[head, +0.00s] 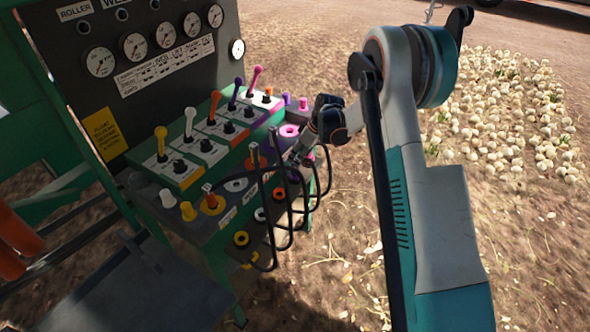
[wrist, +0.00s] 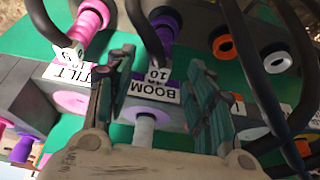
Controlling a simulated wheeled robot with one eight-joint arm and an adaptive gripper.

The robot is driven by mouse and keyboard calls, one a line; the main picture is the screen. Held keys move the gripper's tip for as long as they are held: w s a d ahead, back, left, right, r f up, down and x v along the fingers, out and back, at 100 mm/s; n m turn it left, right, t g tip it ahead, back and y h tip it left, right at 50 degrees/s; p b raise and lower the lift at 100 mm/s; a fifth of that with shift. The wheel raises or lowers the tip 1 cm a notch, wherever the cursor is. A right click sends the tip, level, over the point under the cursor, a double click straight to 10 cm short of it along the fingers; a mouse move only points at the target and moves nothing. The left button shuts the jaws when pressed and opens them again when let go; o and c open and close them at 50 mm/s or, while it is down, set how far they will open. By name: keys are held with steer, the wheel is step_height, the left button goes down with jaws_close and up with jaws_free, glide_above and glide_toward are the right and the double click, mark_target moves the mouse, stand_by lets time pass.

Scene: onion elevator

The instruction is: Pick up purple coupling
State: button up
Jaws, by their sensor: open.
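The purple coupling (wrist: 165,22) shows in the wrist view just beyond the fingertips, with a dark hose attached, above a "BOOM 10" label (wrist: 152,86). In the head view it is small and partly hidden near my gripper. My gripper (wrist: 160,70) is open, with one finger on each side of the label. Its fingertips point toward the coupling, and nothing is clearly held between them. In the head view my gripper (head: 297,158) is at the right side of the green control stand (head: 225,232).
A pink coupling (wrist: 92,16) with a hose sits left of the purple one in the wrist view. Orange (wrist: 224,45) and white (wrist: 277,58) ports lie to the right. Several black hoses loop close around my gripper. Coloured levers (head: 212,102) stand behind on the stand.

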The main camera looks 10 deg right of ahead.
mark_target(296, 158)
steer(key=b+x, duration=0.2)
steer(key=x, duration=0.3)
steer(key=shift+w+a+f, duration=0.1)
jaws_close()
